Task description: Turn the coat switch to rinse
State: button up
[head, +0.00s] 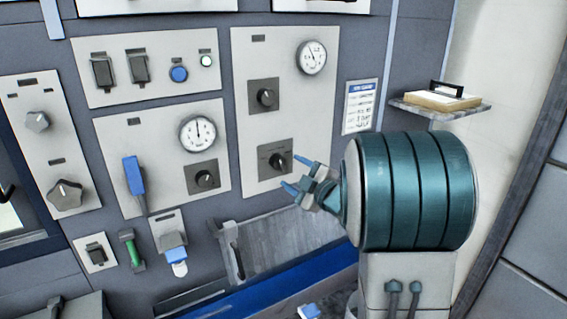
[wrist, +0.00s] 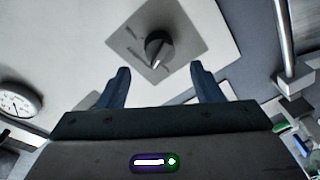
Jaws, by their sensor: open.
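A rotary switch with a dark knob (head: 277,160) on a grey square plate sits low on the right-hand white panel (head: 240,60). I cannot read its label, so I cannot tell for sure that it is the coat switch. In the wrist view its knob (wrist: 159,49) lies ahead of my gripper, between the lines of the two fingers, with a pointer and small marks on the plate. My gripper (head: 296,175) is open with blue fingers, just right of the knob and apart from it. In the wrist view the fingers (wrist: 158,85) stand apart with nothing between them.
Another knob (head: 265,95) and a round gauge (head: 312,57) sit above on the same panel. A blue lever (head: 133,176) and a knob (head: 205,179) are on the panel to the left. A small shelf (head: 440,108) juts from the wall at right.

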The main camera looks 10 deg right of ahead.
aim_at(282, 165)
jog(key=shift+p+x, duration=0.45)
jog(key=shift+x, duration=2.1)
jog(key=c, duration=1)
